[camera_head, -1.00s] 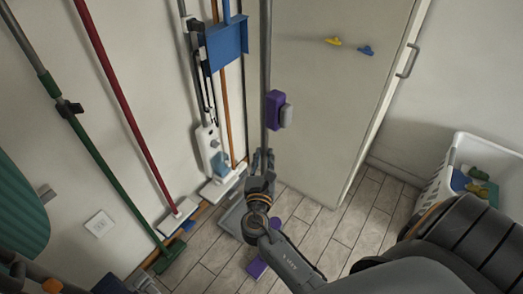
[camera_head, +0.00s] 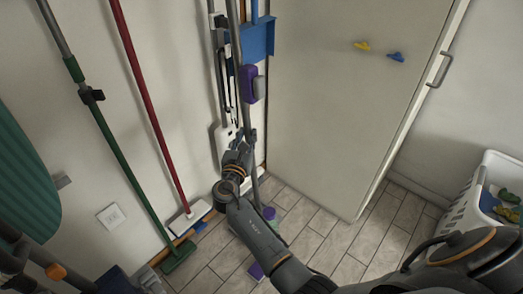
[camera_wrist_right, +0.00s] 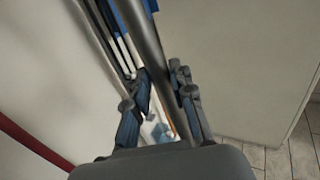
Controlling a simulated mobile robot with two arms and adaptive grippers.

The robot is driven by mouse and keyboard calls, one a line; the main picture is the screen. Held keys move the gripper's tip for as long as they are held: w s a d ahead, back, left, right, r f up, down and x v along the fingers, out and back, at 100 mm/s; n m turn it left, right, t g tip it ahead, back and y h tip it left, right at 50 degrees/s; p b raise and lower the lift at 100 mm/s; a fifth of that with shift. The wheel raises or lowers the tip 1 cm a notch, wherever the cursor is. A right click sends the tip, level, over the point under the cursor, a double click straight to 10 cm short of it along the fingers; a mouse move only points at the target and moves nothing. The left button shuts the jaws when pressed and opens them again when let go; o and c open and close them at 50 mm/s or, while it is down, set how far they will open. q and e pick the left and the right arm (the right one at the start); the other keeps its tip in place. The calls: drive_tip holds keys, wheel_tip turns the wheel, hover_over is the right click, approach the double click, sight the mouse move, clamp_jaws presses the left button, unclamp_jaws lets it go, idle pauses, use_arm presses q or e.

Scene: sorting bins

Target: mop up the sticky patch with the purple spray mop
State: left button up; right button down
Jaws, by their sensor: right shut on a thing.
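The purple spray mop has a long grey pole (camera_head: 232,18) with a purple bottle part (camera_head: 248,83) on it. My right gripper (camera_head: 247,136) is shut on the pole below the bottle. In the right wrist view the pole (camera_wrist_right: 140,35) runs between the fingers of my right gripper (camera_wrist_right: 162,85). Purple pieces show on the floor at either side of my right forearm, which hides what lies between; I cannot tell whether they belong to the mop's head. I cannot make out the sticky patch for sure. My left gripper is not in view.
A blue dustpan (camera_head: 258,42) and a white-and-black cleaning tool hang close behind the mop. A red-handled mop (camera_head: 143,95) and a green broom (camera_head: 120,155) lean at the left. A door (camera_head: 350,110) stands right. A white basket (camera_head: 470,210) is far right. Floor tiles (camera_head: 320,225) are clear.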

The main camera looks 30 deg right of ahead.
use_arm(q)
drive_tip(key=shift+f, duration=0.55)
use_arm(e)
drive_tip(key=shift+w+a+f, duration=0.1)
drive_tip(key=shift+w+a, duration=0.15)
drive_tip(key=shift+w, duration=0.25)
drive_tip(key=shift+w+a, duration=0.2)
drive_tip(key=shift+w, duration=0.25)
use_arm(q)
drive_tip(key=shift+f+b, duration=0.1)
drive_tip(key=shift+b, duration=0.2)
